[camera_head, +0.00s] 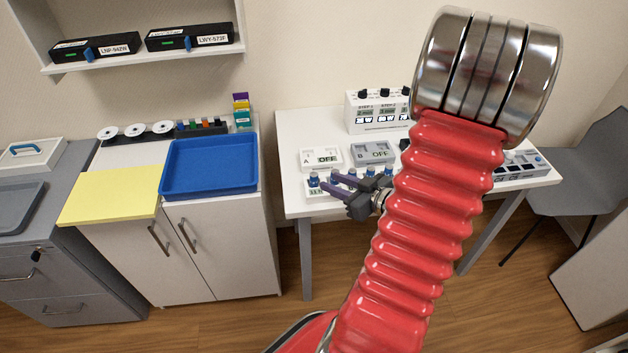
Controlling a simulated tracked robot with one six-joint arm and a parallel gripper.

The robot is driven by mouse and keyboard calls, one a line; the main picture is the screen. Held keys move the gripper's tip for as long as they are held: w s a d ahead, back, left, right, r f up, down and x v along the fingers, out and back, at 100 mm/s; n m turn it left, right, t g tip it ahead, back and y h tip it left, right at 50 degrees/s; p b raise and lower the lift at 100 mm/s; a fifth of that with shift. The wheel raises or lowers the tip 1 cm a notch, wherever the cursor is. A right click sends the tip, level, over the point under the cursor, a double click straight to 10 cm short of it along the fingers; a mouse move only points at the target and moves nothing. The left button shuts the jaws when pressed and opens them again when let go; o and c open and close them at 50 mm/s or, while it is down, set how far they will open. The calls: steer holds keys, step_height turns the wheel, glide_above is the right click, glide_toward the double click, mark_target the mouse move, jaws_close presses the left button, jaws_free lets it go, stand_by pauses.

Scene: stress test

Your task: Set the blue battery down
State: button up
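Several blue-topped cylinders, seemingly batteries, stand in a row in a white rack (317,192) on the white table. The leftmost one (314,179) shows clear of my gripper. My gripper (329,182) is over the rack's front left part, its two dark purple-grey fingers pointing left. The fingers look a little apart, but they are small here. I cannot tell whether a battery is between them. The fingers and my red arm hide part of the row and of the table behind.
Switch boxes A (321,158) and B (373,153) stand behind the rack, both reading OFF. A white box with knobs (377,112) is at the back. A blue tray (210,166) and yellow mat (112,195) lie on the left cabinet. A grey chair (583,165) stands right.

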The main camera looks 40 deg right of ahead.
mark_target(316, 177)
steer(key=shift+f, duration=0.15)
steer(key=x, duration=0.8)
steer(key=shift+d, duration=0.1)
steer(key=shift+w+f, duration=0.15)
steer(key=shift+w, duration=0.1)
steer(key=shift+d+x, duration=0.2)
steer(key=shift+x, duration=2.4)
